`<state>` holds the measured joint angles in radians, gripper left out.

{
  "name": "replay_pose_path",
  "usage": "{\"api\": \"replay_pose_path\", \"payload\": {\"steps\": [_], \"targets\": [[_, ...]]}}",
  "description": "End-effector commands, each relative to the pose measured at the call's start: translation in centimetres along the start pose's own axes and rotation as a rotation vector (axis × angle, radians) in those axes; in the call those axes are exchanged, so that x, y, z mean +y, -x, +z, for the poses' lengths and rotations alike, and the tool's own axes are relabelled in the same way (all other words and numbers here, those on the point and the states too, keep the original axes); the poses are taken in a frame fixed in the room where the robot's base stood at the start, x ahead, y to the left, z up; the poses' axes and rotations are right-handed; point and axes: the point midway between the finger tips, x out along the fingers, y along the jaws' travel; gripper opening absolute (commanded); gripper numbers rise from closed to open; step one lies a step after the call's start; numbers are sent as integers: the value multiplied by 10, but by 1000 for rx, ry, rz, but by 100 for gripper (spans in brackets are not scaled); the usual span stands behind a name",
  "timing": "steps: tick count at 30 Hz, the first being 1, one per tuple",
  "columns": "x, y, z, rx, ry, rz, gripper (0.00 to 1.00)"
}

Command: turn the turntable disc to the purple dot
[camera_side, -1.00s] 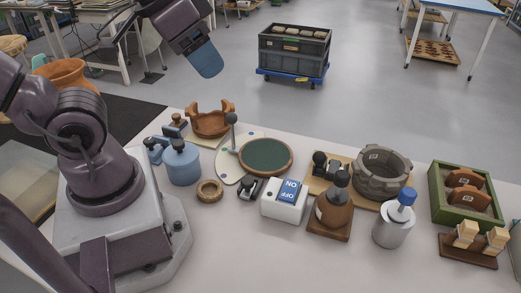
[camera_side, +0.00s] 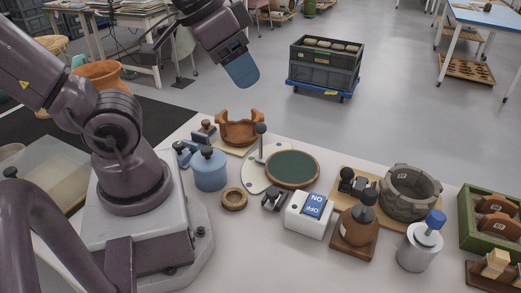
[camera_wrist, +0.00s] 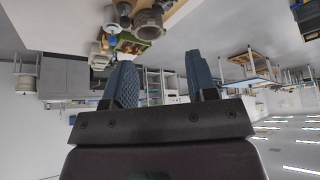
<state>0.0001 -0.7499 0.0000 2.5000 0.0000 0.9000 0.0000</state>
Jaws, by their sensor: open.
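The turntable disc (camera_side: 293,169) has a dark green top and a brown rim. It lies flat on the bench in the side view. A cream plate (camera_side: 257,176) with small coloured dots shows at its left; I cannot tell for certain which dot is purple. A dark upright post with a round knob (camera_side: 261,129) stands at the disc's left edge. My gripper (camera_side: 243,73) is up in the air, above and behind the disc, touching nothing. In the wrist view, its two blue fingers (camera_wrist: 163,80) are apart with nothing between them.
A brown cradle (camera_side: 239,127), a blue jar (camera_side: 209,169), a wooden ring (camera_side: 234,199) and a white switch box (camera_side: 305,217) surround the disc. A brown bottle (camera_side: 355,227) and a grey stone ring (camera_side: 409,190) stand to the right. The air around my gripper is clear.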

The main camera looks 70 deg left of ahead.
Motion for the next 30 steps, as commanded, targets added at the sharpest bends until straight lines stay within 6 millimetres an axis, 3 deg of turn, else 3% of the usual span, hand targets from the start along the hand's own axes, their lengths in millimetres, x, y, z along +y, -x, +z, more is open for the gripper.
{"api": "replay_pose_path", "payload": {"steps": [8,11,14,19,23,30], "targets": [[0,0,0,0,0,0,52],[-1,0,0,0,6,-3,48],[-8,-10,2,-51,34,-16,48],[-32,-44,1,-216,160,-43,48],[-61,-78,-3,-330,434,-87,48],[-123,-151,6,-455,1198,-277,48]]}}
